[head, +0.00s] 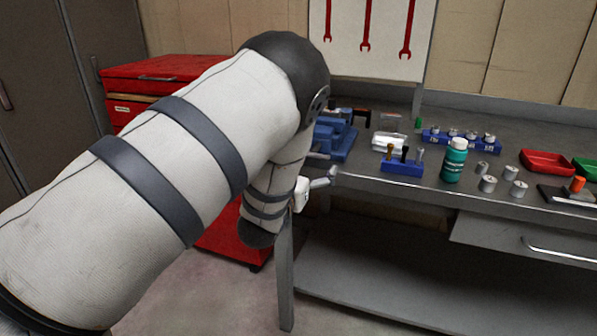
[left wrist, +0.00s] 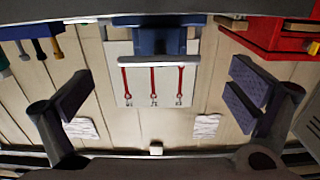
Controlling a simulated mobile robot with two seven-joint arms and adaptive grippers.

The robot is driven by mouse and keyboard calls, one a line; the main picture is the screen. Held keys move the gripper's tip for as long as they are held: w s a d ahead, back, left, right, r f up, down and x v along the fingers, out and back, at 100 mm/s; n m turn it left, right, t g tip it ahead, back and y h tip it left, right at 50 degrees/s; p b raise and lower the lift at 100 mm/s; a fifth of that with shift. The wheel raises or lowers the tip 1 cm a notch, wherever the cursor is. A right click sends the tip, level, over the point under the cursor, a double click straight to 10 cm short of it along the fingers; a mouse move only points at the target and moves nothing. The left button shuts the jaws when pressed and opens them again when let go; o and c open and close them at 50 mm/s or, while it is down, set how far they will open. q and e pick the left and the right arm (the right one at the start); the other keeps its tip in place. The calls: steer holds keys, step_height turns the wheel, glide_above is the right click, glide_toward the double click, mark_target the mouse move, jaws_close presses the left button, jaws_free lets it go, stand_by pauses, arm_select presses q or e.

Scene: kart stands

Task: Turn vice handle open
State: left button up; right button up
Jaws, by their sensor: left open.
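The blue vice (head: 336,138) sits at the left end of the bench, partly hidden behind my left arm. In the left wrist view, which looks upside down, the vice (left wrist: 163,38) is at the top centre. Its pale grey handle bar (left wrist: 159,60) lies crosswise in front of it. My left gripper (head: 322,182) is just off the bench's front edge, below and near the vice. Its two fingers (left wrist: 160,95) stand wide apart with nothing between the pads. The handle appears beyond the fingertips, apart from them. My right gripper is in neither view.
A blue holder with tools (head: 402,167), a teal bottle (head: 454,162), several metal cylinders and a red tray (head: 548,163) stand to the right on the bench. A red cabinet (head: 160,68) stands left, behind my arm. Red wrenches (head: 365,27) hang on the wall board.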

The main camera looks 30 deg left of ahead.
arm_select(q)
steer(key=v, duration=0.7)
